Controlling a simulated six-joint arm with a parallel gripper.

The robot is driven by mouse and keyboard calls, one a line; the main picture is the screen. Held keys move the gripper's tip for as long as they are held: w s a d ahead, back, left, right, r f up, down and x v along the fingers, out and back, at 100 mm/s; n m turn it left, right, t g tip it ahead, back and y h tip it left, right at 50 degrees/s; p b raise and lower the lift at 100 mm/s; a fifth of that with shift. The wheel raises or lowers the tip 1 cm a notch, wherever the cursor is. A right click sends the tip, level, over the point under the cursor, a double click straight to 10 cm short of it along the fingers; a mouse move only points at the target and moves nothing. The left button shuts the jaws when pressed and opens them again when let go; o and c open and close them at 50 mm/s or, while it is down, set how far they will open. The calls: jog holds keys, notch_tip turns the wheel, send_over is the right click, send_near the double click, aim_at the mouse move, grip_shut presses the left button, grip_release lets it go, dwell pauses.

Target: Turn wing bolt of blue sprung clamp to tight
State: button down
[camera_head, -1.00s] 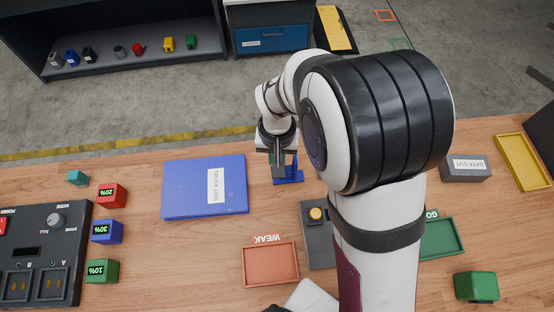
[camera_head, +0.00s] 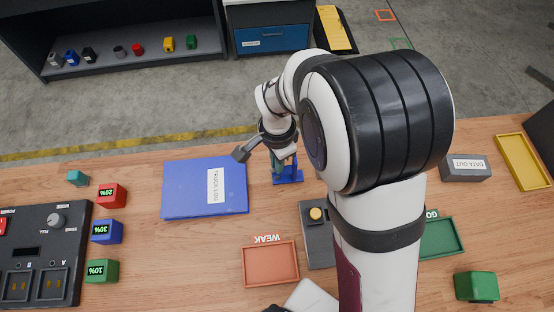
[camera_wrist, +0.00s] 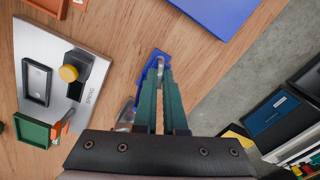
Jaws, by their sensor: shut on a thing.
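The blue sprung clamp (camera_head: 289,177) stands on the wooden table just right of the blue folder, partly hidden by my wrist. In the wrist view its blue base (camera_wrist: 146,72) shows beyond my fingertips, and a grey and blue part (camera_wrist: 127,113) shows left of my fingers. My gripper (camera_wrist: 160,72) points down at the clamp, its two green fingers close together. It is shut on the grey wing bolt (camera_wrist: 159,61), of which only a small bit shows between the tips. In the head view my gripper (camera_head: 280,166) is at the clamp.
The blue truck log folder (camera_head: 190,188) lies left of the clamp. A grey box with a yellow button (camera_head: 315,214) and an orange tray (camera_head: 270,264) are nearer. The table's far edge is just behind the clamp. Bare wood lies between folder and button box.

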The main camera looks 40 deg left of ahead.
jog(key=m, duration=0.4)
jog(key=shift+m, duration=0.3)
jog(key=m, duration=0.3)
jog(key=shift+m, duration=0.4)
jog(key=m, duration=0.4)
jog(key=shift+m, duration=2.1)
jog(key=c, duration=1)
grip_release()
